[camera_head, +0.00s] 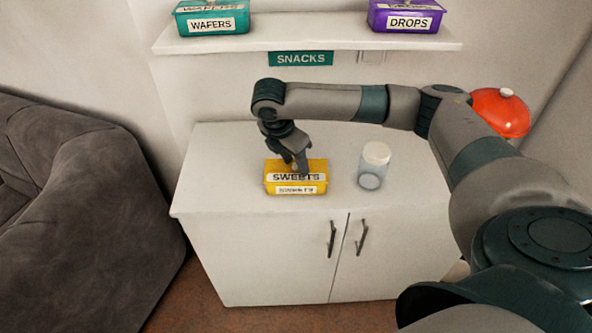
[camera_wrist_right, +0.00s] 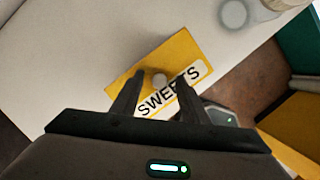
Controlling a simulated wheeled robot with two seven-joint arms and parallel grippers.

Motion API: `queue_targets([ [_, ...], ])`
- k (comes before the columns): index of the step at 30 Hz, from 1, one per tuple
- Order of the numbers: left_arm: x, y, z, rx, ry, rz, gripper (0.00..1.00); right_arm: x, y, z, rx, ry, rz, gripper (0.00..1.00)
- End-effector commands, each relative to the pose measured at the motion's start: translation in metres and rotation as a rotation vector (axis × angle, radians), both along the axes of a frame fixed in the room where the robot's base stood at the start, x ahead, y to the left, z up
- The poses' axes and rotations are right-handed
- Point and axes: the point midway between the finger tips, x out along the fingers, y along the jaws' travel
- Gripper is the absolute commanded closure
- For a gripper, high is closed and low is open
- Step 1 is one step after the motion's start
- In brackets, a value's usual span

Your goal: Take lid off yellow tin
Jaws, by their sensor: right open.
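The yellow tin (camera_head: 296,187) stands on the white cabinet, with labels reading SWEETS on its lid and front. Its yellow lid (camera_head: 314,166) is on top. The lid shows from above in the right wrist view (camera_wrist_right: 185,48), with a small pale round knob (camera_wrist_right: 159,79) on it. My right gripper (camera_head: 301,166) points down at the lid. In the wrist view its two fingers are apart, on either side of the knob. I cannot tell whether the fingers touch the lid. My left gripper is not in view.
A clear jar with a white lid (camera_head: 374,165) stands right of the tin on the cabinet top (camera_head: 230,150). A shelf (camera_head: 300,38) above holds a teal WAFERS tin (camera_head: 212,20) and a purple DROPS tin (camera_head: 405,18). A grey sofa (camera_head: 80,200) is at left. The cabinet top's left part is clear.

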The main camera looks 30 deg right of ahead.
Motion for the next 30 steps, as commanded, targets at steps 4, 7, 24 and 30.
queue_targets([
  [4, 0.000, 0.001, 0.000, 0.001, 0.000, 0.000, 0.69, 0.000, 0.000, 0.000, 0.000, 0.000, 0.000, 0.59],
  [7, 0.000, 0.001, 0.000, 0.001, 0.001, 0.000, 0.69, 0.000, 0.000, 0.000, 0.000, 0.000, 0.000, 0.59],
  [24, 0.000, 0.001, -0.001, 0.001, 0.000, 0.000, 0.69, 0.000, 0.000, 0.003, 0.000, -0.001, 0.000, 1.00],
  [30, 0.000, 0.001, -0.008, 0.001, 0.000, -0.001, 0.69, 0.001, 0.001, 0.017, 0.001, -0.002, 0.001, 1.00],
])
